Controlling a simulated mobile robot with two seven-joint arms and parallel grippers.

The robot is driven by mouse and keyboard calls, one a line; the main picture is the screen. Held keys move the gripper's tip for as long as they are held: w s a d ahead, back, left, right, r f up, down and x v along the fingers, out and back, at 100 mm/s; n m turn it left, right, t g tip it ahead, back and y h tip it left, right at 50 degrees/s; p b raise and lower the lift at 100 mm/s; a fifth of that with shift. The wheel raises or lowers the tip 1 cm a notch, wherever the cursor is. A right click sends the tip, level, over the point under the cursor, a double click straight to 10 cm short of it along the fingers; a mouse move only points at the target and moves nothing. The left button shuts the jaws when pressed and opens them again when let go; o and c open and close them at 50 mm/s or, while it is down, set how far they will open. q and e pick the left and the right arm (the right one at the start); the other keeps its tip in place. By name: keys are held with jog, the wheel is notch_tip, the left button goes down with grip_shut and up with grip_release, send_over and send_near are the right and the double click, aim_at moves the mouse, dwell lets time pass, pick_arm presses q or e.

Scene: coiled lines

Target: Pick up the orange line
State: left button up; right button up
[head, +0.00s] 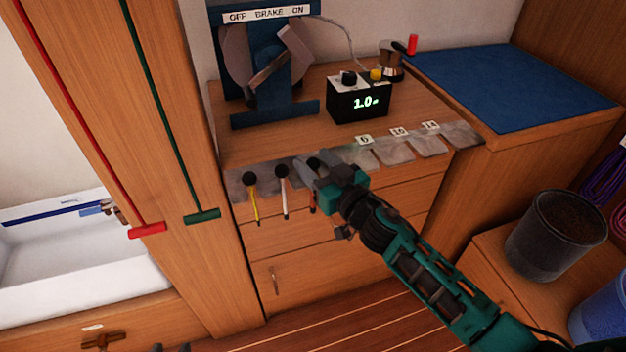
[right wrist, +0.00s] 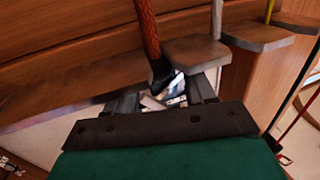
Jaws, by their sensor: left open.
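The orange line (head: 312,204) hangs from the front ledge, third from the left, mostly hidden behind my right gripper (head: 313,171). In the right wrist view the orange line (right wrist: 147,28) comes down from the top to a black end (right wrist: 164,75). That end lies in front of the gap between the fingers of my right gripper (right wrist: 165,97). The fingers stand apart, with the background showing between them; I cannot tell whether they touch the line. Only the dark tips of my left gripper (head: 170,348) show at the bottom edge of the head view, set apart.
A yellow line (head: 254,205) and a white line (head: 284,200) hang close by on the left. Numbered slots on the grey ledge (head: 392,152) at right look empty. A winch-like blue stand (head: 268,112) and a black display box (head: 358,104) stand behind. A bin (head: 556,235) is at right.

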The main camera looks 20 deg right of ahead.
grip_shut()
dwell(0.5)
jog(key=shift+r, duration=0.1)
